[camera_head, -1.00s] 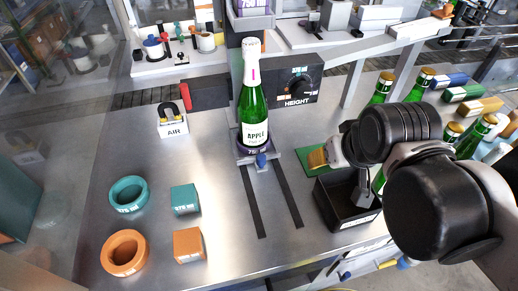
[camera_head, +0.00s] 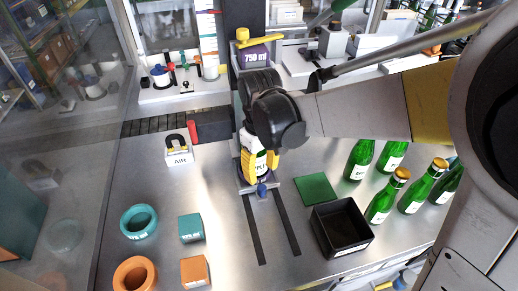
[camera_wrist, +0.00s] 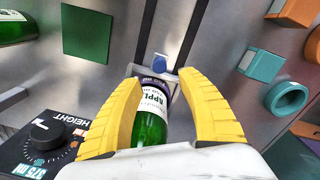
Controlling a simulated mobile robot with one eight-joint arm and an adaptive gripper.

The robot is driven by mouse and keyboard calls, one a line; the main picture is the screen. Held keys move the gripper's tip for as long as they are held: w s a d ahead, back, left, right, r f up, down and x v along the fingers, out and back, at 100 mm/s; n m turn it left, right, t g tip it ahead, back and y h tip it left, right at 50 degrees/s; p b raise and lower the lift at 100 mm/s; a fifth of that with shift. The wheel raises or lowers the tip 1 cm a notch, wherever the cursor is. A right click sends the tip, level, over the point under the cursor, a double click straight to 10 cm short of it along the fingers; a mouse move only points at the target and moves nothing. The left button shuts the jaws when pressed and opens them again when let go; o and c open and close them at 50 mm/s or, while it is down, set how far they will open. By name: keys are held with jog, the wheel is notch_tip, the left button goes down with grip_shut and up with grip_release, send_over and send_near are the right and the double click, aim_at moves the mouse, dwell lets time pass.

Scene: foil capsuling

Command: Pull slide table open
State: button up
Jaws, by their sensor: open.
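The slide table (camera_head: 246,188) is a small grey carriage at the back end of two dark rails (camera_head: 287,224), with a blue knob (camera_head: 262,190) on its front. In the wrist view the knob (camera_wrist: 160,63) lies beyond my fingertips. A green bottle with a white label stands on the carriage in a purple ring; in the wrist view the bottle (camera_wrist: 150,125) lies between my fingers. My gripper (camera_head: 260,175) is open, its yellow fingers on either side of the bottle; I cannot tell whether they touch it. My arm hides the bottle's upper part in the head view.
A black tray (camera_head: 325,236), a green pad (camera_head: 316,188) and several green bottles (camera_head: 380,207) stand to the right. Teal and orange rings (camera_head: 138,221) and blocks (camera_head: 191,228) lie to the left. The HEIGHT dial (camera_wrist: 45,135) is near my gripper. The rails in front are clear.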

aim_at(262, 187)
notch_tip(262, 187, down, 9)
jog(key=shift+w+d+r+b, duration=0.1)
jog(key=shift+r+b, duration=0.05)
jog(key=shift+b, duration=0.95)
grip_shut()
